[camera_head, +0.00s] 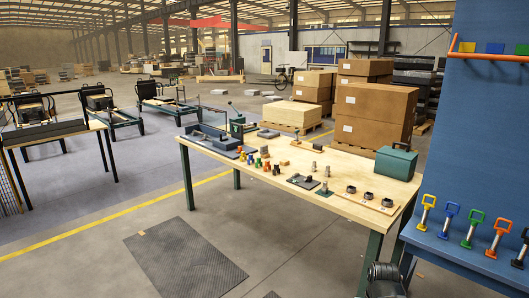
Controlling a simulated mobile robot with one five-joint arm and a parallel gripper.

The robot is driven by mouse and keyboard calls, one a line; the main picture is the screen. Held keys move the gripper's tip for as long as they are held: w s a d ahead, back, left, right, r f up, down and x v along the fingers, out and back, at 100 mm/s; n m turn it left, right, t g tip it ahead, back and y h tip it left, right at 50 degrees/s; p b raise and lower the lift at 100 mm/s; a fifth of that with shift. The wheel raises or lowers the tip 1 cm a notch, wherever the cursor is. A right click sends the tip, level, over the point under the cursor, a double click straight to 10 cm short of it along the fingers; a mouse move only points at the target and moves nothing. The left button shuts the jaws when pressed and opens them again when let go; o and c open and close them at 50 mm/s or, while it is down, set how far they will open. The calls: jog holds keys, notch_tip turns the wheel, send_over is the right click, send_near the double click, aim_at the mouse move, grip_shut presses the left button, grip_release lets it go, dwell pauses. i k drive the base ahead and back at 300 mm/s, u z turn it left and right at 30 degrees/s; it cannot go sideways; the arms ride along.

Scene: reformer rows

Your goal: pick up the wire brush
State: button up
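I cannot single out the wire brush for certain; the small things on the wooden workbench (235,158) are too small to tell apart. The workbench stands in the middle on dark green legs. Several small coloured pieces (257,161) stand near its left front, and a dark flat plate with fittings (303,182) lies near the front middle. A dark mechanical part shows at the bottom edge, right of centre, and may be part of my arm. I see no gripper fingers.
A green case (396,163) and a board with dark round pieces (369,200) are at the bench's right. A blue rack (480,150) with several coloured-handled tools stands far right. A dark mat (185,262) lies on open floor in front. Cartons (375,113) are stacked behind.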

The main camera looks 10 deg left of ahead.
aim_at(263, 150)
jog(key=u, duration=0.15)
jog(key=i, duration=2.1)
jog(key=u, duration=0.85)
jog(key=i, duration=2.2)
jog(key=u, duration=0.7)
jog(key=i, duration=0.75)
jog(key=u, duration=0.2)
jog(key=k, duration=0.75)
jog(key=u, duration=0.2)
jog(key=i, duration=0.75)
jog(key=z, duration=0.1)
